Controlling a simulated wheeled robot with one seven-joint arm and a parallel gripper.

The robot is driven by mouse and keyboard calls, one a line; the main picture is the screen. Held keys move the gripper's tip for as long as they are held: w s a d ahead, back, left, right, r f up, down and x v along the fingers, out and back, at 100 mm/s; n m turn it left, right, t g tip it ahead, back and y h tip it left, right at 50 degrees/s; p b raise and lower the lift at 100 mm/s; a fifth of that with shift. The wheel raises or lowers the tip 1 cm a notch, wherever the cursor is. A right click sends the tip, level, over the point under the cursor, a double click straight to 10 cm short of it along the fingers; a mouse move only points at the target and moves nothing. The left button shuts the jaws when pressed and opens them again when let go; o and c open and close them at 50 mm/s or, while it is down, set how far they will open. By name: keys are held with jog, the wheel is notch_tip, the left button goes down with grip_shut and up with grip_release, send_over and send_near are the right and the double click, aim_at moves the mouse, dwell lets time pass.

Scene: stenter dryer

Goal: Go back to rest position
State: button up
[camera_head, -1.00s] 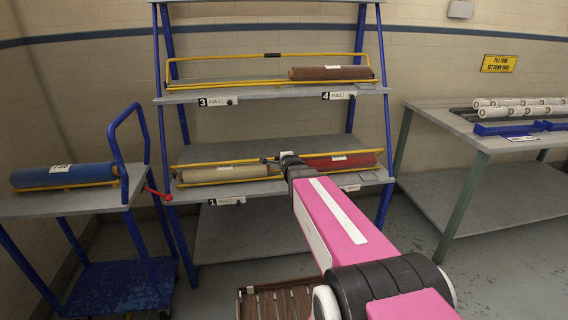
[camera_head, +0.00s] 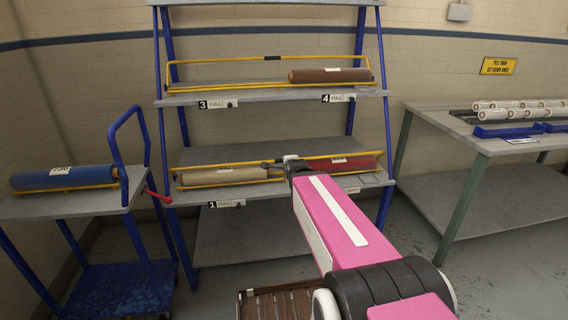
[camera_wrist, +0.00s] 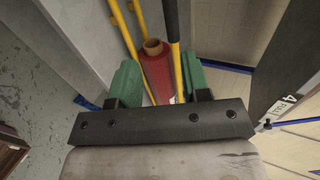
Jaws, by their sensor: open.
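My gripper (camera_wrist: 160,82) is open, with its two green fingers apart and nothing held between them. In the wrist view a red roll (camera_wrist: 156,72) lies beyond the fingers, beside yellow rails. In the head view my gripper (camera_head: 272,164) is at the lower shelf of the blue rack, near the left end of the red roll (camera_head: 340,164). It partly hides that area, and I cannot tell how close it is to the rails. A beige roll (camera_head: 222,175) lies to the left on the same shelf.
A brown roll (camera_head: 331,75) lies on the upper shelf. A blue roll (camera_head: 63,176) rests on the cart (camera_head: 85,205) at left. A table (camera_head: 490,143) with several white rolls stands at right. A slatted wooden item (camera_head: 276,302) is on the floor in front.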

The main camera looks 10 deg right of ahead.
jog(key=s+f+n+g, duration=1.2)
jog(key=s+f+n, duration=0.4)
jog(key=f+n, duration=0.1)
jog(key=shift+d+f+n+g, duration=0.15)
jog(key=shift+d+n+g, duration=0.25)
jog(key=shift+d+n, duration=0.1)
